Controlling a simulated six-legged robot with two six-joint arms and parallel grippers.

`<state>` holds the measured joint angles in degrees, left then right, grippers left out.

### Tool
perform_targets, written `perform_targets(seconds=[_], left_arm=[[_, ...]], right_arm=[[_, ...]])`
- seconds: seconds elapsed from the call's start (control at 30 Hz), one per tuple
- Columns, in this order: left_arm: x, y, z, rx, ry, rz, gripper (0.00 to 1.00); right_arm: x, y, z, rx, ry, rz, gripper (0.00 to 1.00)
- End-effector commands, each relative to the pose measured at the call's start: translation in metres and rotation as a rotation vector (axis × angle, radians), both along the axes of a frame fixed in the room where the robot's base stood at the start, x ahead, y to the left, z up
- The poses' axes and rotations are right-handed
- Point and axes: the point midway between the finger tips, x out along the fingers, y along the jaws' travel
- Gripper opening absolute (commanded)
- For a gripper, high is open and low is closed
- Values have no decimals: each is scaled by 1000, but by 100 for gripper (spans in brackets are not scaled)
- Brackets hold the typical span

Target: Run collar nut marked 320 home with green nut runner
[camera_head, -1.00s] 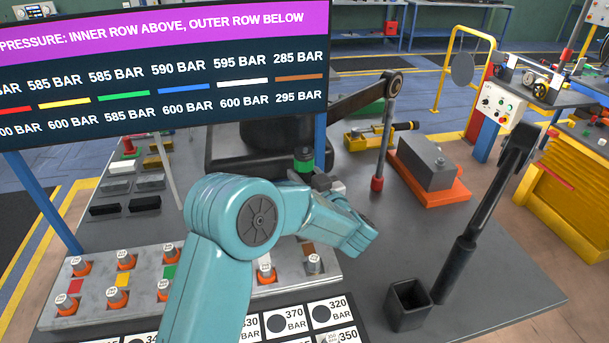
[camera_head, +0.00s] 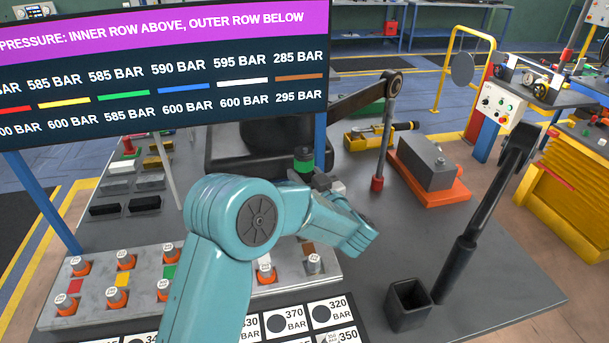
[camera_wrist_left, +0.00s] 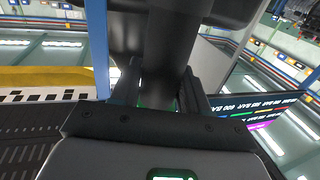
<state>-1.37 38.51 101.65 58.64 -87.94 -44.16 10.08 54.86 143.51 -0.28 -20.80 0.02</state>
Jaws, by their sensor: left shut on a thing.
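My left gripper (camera_head: 322,180) is partly hidden behind my teal forearm in the head view. It is shut on the green nut runner (camera_head: 304,161), a black upright tool with a green band, held above the bench. In the left wrist view my left gripper (camera_wrist_left: 158,88) has its fingers on both sides of the runner's dark cylinder (camera_wrist_left: 172,50), with glints of green between them. My right gripper is out of view.
A pressure board (camera_head: 160,70) stands at the back left. A card (camera_head: 326,314) with bar values lies in front. At right are a black open box (camera_head: 408,305), a tilted black post (camera_head: 463,247) and a grey block on an orange base (camera_head: 428,165).

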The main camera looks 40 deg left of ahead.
Motion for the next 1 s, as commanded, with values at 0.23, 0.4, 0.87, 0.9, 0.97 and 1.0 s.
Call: perform_targets(seconds=[0.23,0.4,0.87,0.9,0.97,1.0], left_arm=[[0,0,1,2,-4,1,0],[0,0,0,2,-3,0,0],[0,0,-4,-1,0,0,0],[0,0,-4,0,1,0,0],[0,0,-4,-1,2,0,0],[0,0,-5,-1,2,0,0]], right_arm=[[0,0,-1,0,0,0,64],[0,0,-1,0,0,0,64],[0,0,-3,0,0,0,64],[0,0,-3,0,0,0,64],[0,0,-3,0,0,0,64],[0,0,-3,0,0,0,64]])
